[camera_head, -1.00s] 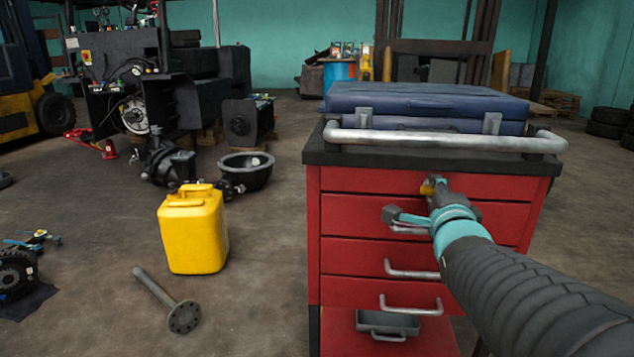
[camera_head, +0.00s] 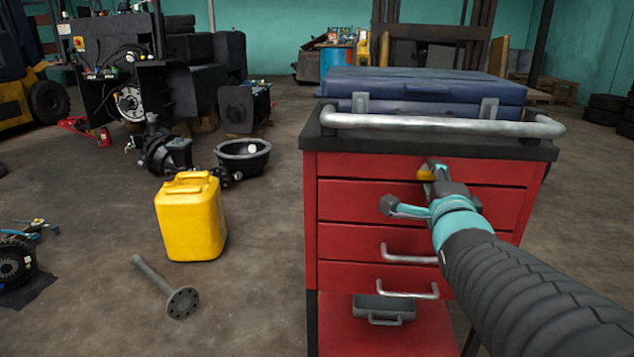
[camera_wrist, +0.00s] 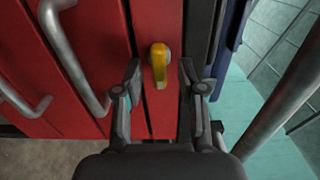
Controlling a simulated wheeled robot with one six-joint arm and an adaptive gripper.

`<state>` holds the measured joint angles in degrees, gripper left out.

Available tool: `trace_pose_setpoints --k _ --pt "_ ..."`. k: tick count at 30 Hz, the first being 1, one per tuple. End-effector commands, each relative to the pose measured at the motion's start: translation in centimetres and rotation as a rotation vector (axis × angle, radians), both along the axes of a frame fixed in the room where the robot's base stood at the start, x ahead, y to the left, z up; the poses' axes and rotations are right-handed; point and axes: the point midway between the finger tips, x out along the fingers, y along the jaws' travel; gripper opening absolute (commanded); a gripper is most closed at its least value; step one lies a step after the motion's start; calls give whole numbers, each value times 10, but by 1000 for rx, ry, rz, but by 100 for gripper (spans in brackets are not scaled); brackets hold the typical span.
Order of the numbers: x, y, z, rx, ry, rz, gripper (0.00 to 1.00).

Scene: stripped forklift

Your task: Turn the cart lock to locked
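The cart lock is a yellow lever (camera_wrist: 159,65) on the red top drawer front of the cart (camera_head: 345,165). In the wrist view it stands between the two fingers of my gripper (camera_wrist: 160,80), which are spread apart with a gap on both sides of the lever. In the head view the yellow lock (camera_head: 428,173) shows at the tip of my gripper (camera_head: 432,180), partly hidden by it. My gripper is open and does not visibly pinch the lever.
Silver drawer handles (camera_wrist: 72,60) run close to the left finger in the wrist view. A silver rail (camera_head: 440,125) and a blue case (camera_head: 420,88) are above on the cart. A yellow canister (camera_head: 190,222) and a metal shaft (camera_head: 165,288) are on the floor to the left.

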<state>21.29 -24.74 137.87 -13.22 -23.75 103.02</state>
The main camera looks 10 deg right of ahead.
Motion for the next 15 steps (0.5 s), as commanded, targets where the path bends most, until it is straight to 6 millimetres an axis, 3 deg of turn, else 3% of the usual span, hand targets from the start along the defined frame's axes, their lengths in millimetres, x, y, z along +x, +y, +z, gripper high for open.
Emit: trace_pose_setpoints --k 15 --pt "-72 21 0 -2 -1 -2 40"
